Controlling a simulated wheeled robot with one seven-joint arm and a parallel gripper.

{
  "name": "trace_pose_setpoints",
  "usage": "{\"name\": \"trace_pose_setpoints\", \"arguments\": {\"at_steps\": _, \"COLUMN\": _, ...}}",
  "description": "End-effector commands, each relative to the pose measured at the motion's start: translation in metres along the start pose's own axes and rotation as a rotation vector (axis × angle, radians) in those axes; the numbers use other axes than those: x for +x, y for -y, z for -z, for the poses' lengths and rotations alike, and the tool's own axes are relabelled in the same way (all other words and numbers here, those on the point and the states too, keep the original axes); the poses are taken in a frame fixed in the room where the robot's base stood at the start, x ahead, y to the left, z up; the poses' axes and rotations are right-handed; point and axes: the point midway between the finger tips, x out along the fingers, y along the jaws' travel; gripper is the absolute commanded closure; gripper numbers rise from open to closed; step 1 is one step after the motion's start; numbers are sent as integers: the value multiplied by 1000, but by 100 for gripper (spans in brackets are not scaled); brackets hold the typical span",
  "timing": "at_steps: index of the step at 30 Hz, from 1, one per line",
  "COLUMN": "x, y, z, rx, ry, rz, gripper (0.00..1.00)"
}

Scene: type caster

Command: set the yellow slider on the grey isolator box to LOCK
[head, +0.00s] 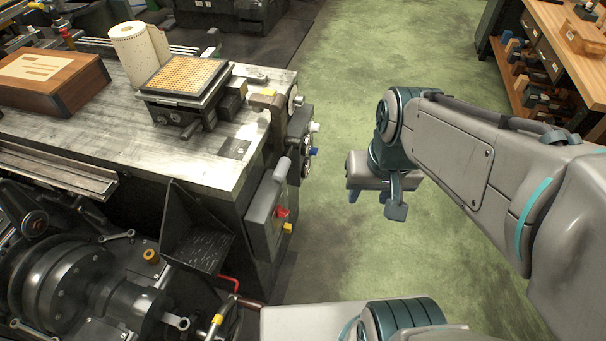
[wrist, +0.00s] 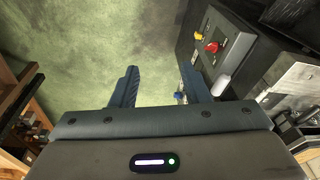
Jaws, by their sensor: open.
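The grey isolator box (head: 262,222) is on the end face of the machine bench in the head view, with a red knob (head: 283,212) and the small yellow slider (head: 288,228) below it. In the wrist view the box (wrist: 234,45) is at upper right, with the yellow slider (wrist: 198,36) beside the red knob (wrist: 212,47). Lettering is too small to read, so the slider's setting cannot be told. My gripper (head: 391,205) hangs to the right of the box, over the floor, clear of it. Its fingers (wrist: 159,70) are apart and empty.
The bench top (head: 195,160) carries a paper roll (head: 134,55), a wooden box (head: 50,82) and a perforated plate (head: 187,76). Blue and white knobs project from the bench end above the isolator box. Green floor (head: 330,130) lies open between bench and right-hand shelves (head: 535,85).

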Motion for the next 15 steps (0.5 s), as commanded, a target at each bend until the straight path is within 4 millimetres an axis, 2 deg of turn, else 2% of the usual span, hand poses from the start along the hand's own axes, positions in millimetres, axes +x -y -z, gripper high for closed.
{"name": "trace_pose_setpoints", "arguments": {"at_steps": 1, "x": 25, "y": 4, "z": -4, "rx": 30, "ry": 55, "rz": 22, "gripper": 58}}
{"name": "trace_pose_setpoints", "arguments": {"at_steps": 3, "x": 52, "y": 6, "z": -7, "rx": 97, "ry": 137, "rz": 61, "gripper": 58}}
{"name": "trace_pose_setpoints", "arguments": {"at_steps": 9, "x": 128, "y": 15, "z": -13, "rx": 337, "ry": 384, "rz": 212, "gripper": 58}}
{"name": "trace_pose_setpoints", "arguments": {"at_steps": 15, "x": 198, "y": 26, "z": -10, "rx": 579, "ry": 608, "rz": 389, "gripper": 58}}
